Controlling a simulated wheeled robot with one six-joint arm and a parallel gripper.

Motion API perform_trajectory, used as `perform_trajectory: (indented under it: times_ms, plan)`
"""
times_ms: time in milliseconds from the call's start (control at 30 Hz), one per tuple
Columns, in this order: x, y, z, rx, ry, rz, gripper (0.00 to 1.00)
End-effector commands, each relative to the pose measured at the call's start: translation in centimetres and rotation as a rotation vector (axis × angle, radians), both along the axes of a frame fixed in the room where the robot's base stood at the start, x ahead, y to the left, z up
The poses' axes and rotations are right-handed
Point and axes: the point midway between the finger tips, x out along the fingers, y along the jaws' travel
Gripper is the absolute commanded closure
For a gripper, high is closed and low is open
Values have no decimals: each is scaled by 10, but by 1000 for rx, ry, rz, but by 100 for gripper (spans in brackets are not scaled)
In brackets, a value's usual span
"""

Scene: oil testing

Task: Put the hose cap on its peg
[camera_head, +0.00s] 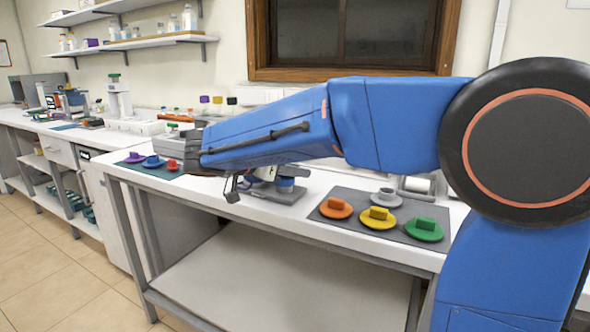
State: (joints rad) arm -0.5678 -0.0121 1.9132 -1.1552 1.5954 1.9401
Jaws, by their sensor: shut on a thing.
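My blue arm reaches leftward across the bench. My gripper is mostly hidden by my forearm and wrist; a small dark part (232,190), which looks like part of it, hangs below the forearm. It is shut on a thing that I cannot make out. Under the forearm stands a grey-based device (278,195) with blue parts, partly covered by my arm. I cannot pick out the hose cap or its peg for certain in this view.
A dark mat (325,212) holds orange (336,208), yellow (379,217), green (424,229) and grey (386,197) disc-shaped pieces. A teal mat (140,170) at left holds purple, blue and red ones. White bench (225,203) shows between the mats.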

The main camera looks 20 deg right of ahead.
Motion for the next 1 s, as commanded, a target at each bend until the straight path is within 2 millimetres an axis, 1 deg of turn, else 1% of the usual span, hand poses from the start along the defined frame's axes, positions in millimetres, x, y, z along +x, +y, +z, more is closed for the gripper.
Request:
perform_trajectory:
  times_ms: [200,233,267,567,1000]
  plan:
    - [0,0,-4,0,0,0,97]
    - [0,0,-3,0,-1,0,70]
    - [0,0,-3,0,-1,0,67]
    - [0,1,-3,0,0,0,67]
    - [-10,24,7,0,0,1,67]
